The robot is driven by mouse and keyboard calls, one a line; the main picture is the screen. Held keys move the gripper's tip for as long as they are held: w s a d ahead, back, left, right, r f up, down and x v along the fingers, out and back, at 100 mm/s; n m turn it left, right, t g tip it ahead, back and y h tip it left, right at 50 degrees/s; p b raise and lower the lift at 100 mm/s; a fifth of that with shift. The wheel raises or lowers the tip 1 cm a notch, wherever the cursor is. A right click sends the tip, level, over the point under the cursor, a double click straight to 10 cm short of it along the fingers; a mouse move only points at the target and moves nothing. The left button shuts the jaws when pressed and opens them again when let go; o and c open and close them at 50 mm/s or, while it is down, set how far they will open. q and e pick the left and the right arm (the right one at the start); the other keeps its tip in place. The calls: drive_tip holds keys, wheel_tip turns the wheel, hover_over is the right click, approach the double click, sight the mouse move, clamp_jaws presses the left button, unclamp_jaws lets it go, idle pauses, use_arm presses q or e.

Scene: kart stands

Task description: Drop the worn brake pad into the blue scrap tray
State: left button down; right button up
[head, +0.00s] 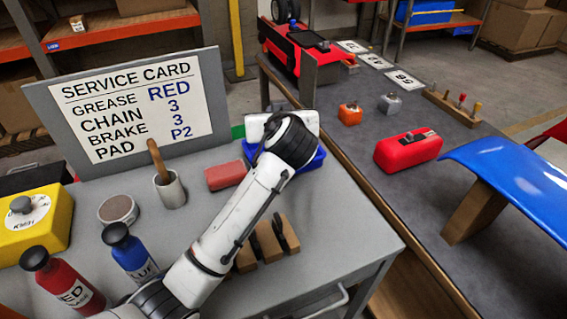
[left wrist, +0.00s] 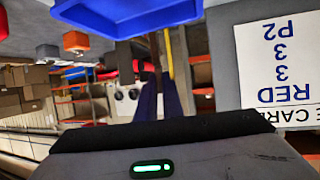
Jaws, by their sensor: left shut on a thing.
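The blue scrap tray (head: 316,160) sits at the back right of the grey bench, partly covered by my left arm. In the left wrist view the blue tray (left wrist: 128,22) shows upside down at the top. My left gripper (head: 306,121) is over the tray's far side, its fingers hidden behind my wrist. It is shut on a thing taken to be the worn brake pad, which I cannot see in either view. My right gripper is not in view.
The service card (head: 135,105) stands at the back left. A reddish block (head: 225,175), a cup (head: 171,190) with a wooden handle and a round tin (head: 118,209) are left of the arm. Wooden blocks with dark pieces (head: 268,242) stand right of it. Bottles are at front left.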

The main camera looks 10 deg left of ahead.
use_arm(q)
drive_tip(key=shift+f, duration=0.55)
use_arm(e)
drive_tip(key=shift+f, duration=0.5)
use_arm(q)
drive_tip(key=c, duration=1.8)
unclamp_jaws()
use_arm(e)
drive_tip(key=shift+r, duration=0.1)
use_arm(q)
drive_tip(key=b+v, duration=0.1)
drive_tip(key=v, duration=0.9)
drive_tip(key=shift+s, duration=0.15)
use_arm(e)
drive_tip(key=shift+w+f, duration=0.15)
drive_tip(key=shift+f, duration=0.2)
